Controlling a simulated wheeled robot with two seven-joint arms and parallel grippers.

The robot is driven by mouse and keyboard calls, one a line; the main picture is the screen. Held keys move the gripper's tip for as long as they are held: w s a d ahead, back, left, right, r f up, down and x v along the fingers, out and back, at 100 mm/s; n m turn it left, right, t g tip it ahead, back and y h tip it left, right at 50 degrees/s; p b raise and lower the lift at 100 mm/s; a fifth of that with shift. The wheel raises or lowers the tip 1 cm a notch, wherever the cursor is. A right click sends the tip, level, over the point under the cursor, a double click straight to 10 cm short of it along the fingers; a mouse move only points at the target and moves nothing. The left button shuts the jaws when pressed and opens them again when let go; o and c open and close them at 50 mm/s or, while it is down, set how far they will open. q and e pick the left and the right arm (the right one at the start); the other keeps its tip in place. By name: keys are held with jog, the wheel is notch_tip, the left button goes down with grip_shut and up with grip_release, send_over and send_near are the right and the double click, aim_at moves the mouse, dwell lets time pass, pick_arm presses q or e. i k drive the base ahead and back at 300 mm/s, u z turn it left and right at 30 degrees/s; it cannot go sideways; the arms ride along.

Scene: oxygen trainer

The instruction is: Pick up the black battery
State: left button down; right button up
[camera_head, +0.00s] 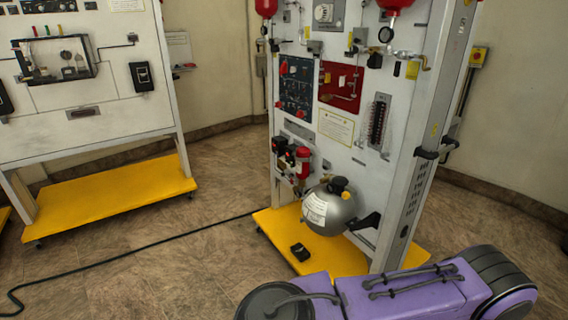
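A small black block (300,252), which looks like the black battery, lies on the yellow base (274,226) of the nearer trainer panel, close to its front edge. It is in front of and to the left of a grey metal tank (330,209). Nothing touches it from above. Neither of my grippers shows in the head view. A purple arm link of mine crosses the bottom right, below and to the right of the block.
The white trainer panel (341,140) stands upright behind the block, with gauges and red fittings. A second panel on a yellow base (110,198) stands at the left. A black cable (120,261) crosses the floor. The tiled floor between the panels is otherwise clear.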

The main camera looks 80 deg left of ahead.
aim_at(298, 250)
jog(key=u, duration=2.55)
jog(key=k, duration=0.45)
jog(key=u, duration=0.7)
jog(key=i, duration=1.75)
jog(key=z, duration=1.1)
jog(key=i, duration=0.6)
jog(key=z, duration=0.6)
